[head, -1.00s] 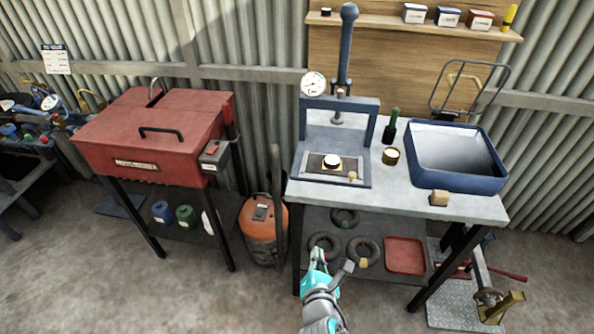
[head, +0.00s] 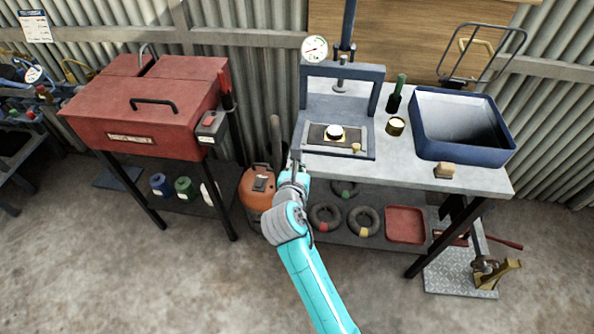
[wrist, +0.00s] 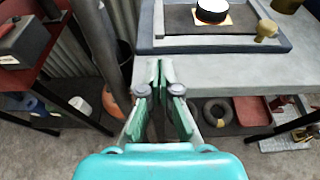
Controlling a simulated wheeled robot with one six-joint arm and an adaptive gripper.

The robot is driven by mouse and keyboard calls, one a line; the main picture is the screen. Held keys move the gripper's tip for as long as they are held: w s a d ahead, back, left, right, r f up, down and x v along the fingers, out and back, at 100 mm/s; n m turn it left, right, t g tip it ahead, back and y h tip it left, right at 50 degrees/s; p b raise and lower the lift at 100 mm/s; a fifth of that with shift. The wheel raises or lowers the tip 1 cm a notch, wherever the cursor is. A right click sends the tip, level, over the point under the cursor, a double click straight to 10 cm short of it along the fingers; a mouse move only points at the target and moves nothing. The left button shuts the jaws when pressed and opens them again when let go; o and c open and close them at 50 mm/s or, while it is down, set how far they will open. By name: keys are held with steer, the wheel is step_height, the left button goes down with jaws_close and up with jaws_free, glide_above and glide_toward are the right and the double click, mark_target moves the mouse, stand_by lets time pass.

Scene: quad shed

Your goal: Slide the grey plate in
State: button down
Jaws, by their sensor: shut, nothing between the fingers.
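The grey plate (head: 317,136) is a dark flat slab in the blue-grey base of the bench press (head: 378,88). A small round knob (head: 356,147) stands at its front right. A white-topped black disc (head: 334,131) sits on a yellowish square on the plate. In the wrist view the plate (wrist: 183,19), disc (wrist: 211,11) and knob (wrist: 265,31) show at the top. My gripper (head: 295,162) is shut and empty at the bench's front left edge, left of and nearer than the knob, apart from the plate. In the wrist view its fingertips (wrist: 160,68) point towards the bench.
A blue tray (head: 463,153), a wooden block (head: 444,171), a small tin (head: 395,126) and a green-topped bottle (head: 397,92) stand right of the press. A red cabinet (head: 150,105) and an orange canister (head: 259,187) are to the left. Rings lie on the lower shelf.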

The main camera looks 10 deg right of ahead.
steer(key=x, duration=0.5)
steer(key=shift+w+d+r, duration=0.1)
steer(key=shift+w+r, duration=0.2)
steer(key=shift+r, duration=0.05)
steer(key=shift+w+d, duration=0.2)
steer(key=shift+w, duration=0.35)
steer(key=w+d, duration=0.1)
steer(key=w, duration=0.3)
steer(key=w+d, duration=0.2)
steer(key=w, duration=0.3)
steer(key=w+d, duration=0.1)
steer(key=w, duration=0.3)
steer(key=shift+w+d, duration=0.2)
steer(key=shift+w, duration=0.1)
